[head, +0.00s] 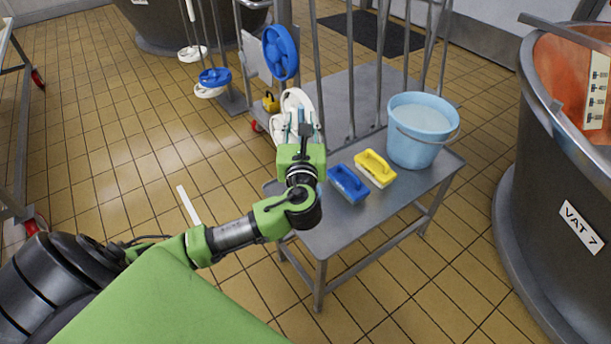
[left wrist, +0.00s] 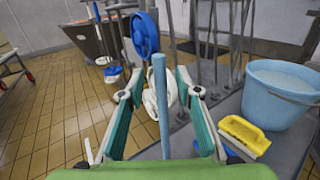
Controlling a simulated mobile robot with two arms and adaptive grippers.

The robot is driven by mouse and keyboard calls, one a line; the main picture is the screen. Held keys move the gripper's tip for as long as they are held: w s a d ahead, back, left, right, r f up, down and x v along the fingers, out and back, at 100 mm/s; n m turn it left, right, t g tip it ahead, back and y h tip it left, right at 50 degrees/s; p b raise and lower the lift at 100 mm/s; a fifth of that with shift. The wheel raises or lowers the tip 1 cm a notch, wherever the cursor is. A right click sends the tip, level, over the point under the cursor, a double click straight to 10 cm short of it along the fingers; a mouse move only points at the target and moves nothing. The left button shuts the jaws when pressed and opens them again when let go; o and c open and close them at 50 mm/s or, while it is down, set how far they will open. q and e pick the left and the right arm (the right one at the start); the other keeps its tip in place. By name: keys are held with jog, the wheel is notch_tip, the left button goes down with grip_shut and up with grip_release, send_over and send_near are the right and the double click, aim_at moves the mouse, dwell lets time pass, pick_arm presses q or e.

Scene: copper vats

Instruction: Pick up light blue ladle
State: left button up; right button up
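The light blue ladle shows in the left wrist view as an upright light blue handle (left wrist: 161,110) between my left gripper's teal fingers. Its bowl cannot be made out, and in the head view my gripper and wrist largely cover that spot. My left gripper (head: 300,130) is over the far left part of the metal table (head: 402,198). In the left wrist view the left gripper (left wrist: 160,80) is open, with one finger on each side of the handle and gaps visible on both sides. My right gripper is in neither view.
On the table are a blue brush (head: 348,184), a yellow brush (head: 376,168) and a light blue bucket (head: 421,130). Behind hang a blue round tool (head: 280,52) and white tools on a metal rack (head: 318,60). A dark vat (head: 555,200) stands right. Tiled floor left is mostly clear.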

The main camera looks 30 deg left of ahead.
pick_arm(q)
jog(key=shift+x, duration=0.9)
grip_shut()
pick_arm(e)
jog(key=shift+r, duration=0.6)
pick_arm(q)
jog(key=shift+r, duration=0.2)
notch_tip(320, 180, up, 10)
jog(key=p, duration=0.3)
jog(key=shift+f, duration=0.2)
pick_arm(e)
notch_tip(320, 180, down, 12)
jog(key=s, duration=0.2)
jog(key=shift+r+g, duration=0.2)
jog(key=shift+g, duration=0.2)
